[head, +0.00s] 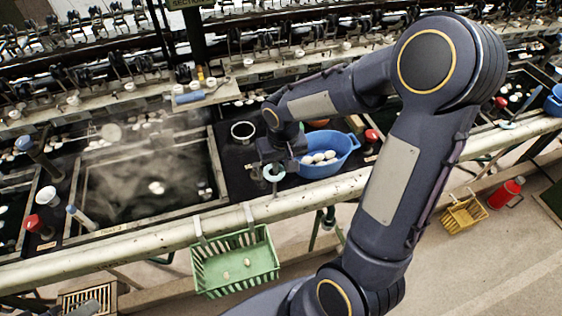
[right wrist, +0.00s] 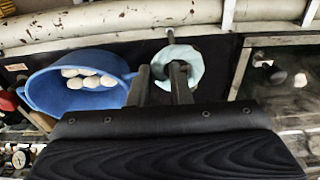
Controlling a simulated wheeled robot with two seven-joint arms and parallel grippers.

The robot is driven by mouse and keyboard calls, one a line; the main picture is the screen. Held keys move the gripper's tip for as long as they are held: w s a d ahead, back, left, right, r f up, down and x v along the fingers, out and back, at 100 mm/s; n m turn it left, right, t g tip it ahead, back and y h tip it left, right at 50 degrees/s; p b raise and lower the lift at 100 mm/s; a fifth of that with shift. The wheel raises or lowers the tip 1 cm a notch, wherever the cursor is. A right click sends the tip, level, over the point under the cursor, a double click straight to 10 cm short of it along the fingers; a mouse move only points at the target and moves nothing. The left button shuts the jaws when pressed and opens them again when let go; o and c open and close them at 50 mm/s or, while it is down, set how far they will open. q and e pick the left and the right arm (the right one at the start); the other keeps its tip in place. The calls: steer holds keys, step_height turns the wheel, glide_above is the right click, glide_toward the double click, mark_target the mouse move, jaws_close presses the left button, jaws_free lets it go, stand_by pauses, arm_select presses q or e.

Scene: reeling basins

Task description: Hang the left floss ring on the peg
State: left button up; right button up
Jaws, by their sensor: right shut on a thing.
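The left floss ring (head: 274,178) is a pale teal ring at the front of the dark worktop beside the blue bowl. My right gripper (head: 272,164) comes down on it from above. In the right wrist view the ring (right wrist: 193,67) sits at the fingertips of my right gripper (right wrist: 163,75), which is shut on it. A short thin post (right wrist: 170,35), possibly the peg, shows at the ring's edge near the pale rail. I cannot tell whether the ring is around the post or only beside it. My left gripper is not clearly seen.
A blue bowl (head: 341,165) with white cocoons stands right of the gripper. A steaming basin (head: 150,185) lies left. A pale rail (head: 235,214) runs along the front, with a green basket (head: 208,279) hanging from it.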

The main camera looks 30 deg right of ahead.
arm_select(q)
steer(key=shift+f, duration=0.35)
arm_select(e)
steer(key=shift+f, duration=0.45)
arm_select(q)
steer(key=shift+f+b, duration=0.2)
steer(key=shift+b, duration=0.15)
arm_select(e)
steer(key=shift+f, duration=0.1)
